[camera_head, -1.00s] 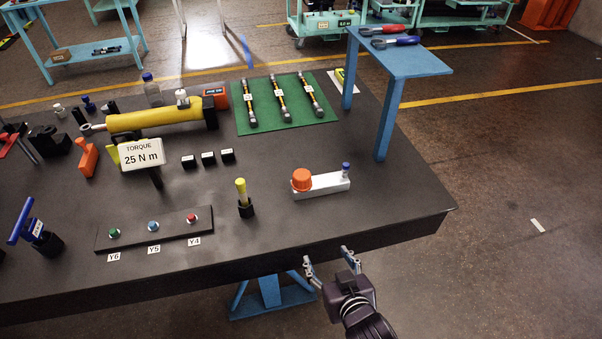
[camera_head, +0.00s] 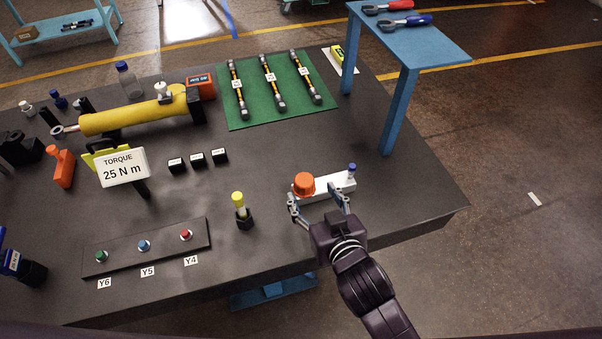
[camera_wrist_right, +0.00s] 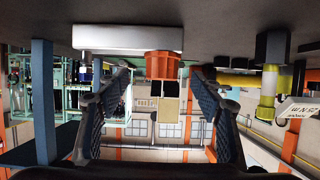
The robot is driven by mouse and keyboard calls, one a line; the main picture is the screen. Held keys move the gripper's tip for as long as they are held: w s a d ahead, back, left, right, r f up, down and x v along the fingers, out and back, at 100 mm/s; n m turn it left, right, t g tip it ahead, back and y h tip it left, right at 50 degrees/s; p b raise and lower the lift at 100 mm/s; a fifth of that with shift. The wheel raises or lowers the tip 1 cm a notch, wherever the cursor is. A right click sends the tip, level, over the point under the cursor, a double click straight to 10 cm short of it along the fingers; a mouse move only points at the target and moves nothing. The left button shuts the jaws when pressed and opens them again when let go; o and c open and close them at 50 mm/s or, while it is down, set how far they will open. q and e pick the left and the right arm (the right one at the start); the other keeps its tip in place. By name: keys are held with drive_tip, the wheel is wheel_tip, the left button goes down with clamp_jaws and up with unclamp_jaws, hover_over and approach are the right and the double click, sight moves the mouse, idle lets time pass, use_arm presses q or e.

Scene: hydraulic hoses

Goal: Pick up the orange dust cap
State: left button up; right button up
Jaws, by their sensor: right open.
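The orange dust cap (camera_head: 304,184) sits at the left end of a white block (camera_head: 335,185) near the table's front right edge. My right gripper (camera_head: 315,198) is open and empty on the near side of the block, its fingers pointing at the cap. In the right wrist view, which is upside down, the orange cap (camera_wrist_right: 163,65) shows between and beyond the two open fingers (camera_wrist_right: 160,80). The fingers look apart from it. My left gripper is in neither view.
A small blue-topped piece (camera_head: 351,170) stands at the block's right end. A black-based yellow piece (camera_head: 240,205) stands to the left. The blue side stand (camera_head: 397,110) rises behind on the right. A button panel (camera_head: 150,245) lies at front left.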

sight(308, 190)
drive_tip(key=x, duration=0.1)
drive_tip(key=p+x, duration=0.1)
drive_tip(key=shift+w+a+r, duration=0.1)
drive_tip(key=shift+w+a, duration=0.15)
drive_tip(key=shift+w, duration=0.05)
drive_tip(key=x, duration=0.3)
drive_tip(key=shift+w+a+f+p, duration=0.15)
drive_tip(key=shift+f+p, duration=0.1)
drive_tip(key=shift+p, duration=0.05)
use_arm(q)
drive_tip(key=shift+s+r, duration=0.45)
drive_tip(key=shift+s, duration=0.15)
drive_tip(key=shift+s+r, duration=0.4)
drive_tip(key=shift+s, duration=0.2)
use_arm(e)
drive_tip(key=c, duration=0.9)
